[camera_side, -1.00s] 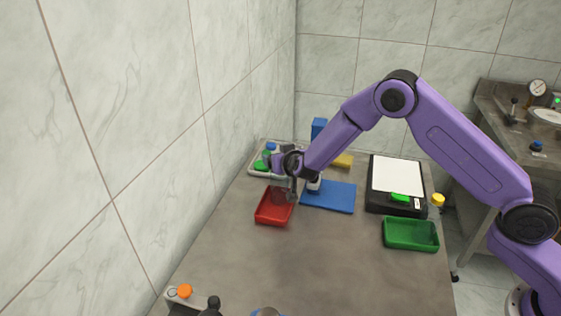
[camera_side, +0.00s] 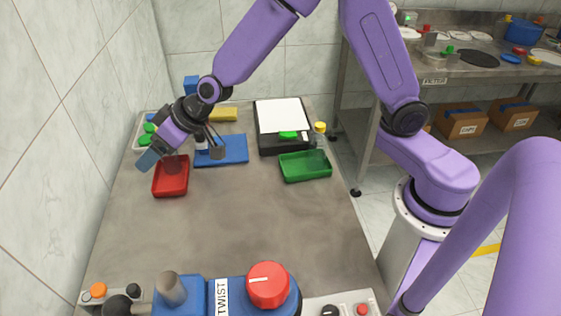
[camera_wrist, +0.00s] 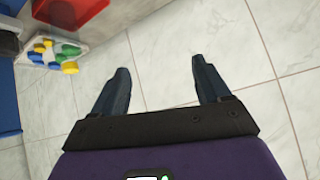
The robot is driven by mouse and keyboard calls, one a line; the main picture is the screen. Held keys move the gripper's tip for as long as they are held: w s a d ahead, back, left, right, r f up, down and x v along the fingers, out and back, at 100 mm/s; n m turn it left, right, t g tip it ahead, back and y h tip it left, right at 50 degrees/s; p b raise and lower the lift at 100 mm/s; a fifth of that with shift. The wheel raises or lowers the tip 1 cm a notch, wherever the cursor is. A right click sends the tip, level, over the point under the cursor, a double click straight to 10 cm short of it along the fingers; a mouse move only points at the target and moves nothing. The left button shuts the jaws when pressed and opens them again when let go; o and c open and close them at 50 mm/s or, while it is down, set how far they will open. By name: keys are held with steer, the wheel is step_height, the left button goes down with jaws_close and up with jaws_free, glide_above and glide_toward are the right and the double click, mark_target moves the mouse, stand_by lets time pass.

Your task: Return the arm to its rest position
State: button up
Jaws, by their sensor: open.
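My gripper (camera_side: 150,160) is tilted down and to the left in the side view, near the left wall and by the red tray (camera_side: 170,190). In the wrist view, the two fingers of my gripper (camera_wrist: 162,80) are spread apart with nothing between them and pale wall tiles beyond. The red tray also shows at the top left there (camera_wrist: 72,12). My arm reaches over the table from the right, with its elbow bent high above the table.
A cap tray (camera_wrist: 35,62) holds several coloured caps. A blue mat (camera_side: 228,152), a black device with a white sheet (camera_side: 283,117) and a green tray (camera_side: 305,168) lie on the table. A red-knobbed blue twist device (camera_side: 268,284) stands in front. The middle of the table is clear.

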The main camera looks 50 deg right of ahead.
steer(key=s+d+r+n+g, duration=0.1)
steer(key=s+d+n+g, duration=0.15)
steer(key=s, duration=0.75)
steer(key=s+d+r+n+g, duration=0.2)
steer(key=s+d+g, duration=0.15)
steer(key=s, duration=0.75)
steer(key=s+d+n+g+h, duration=0.1)
steer(key=s+d+n+h, duration=0.2)
steer(key=s+d, duration=1)
steer(key=shift+d+h, duration=1)
steer(key=shift+d, duration=0.05)
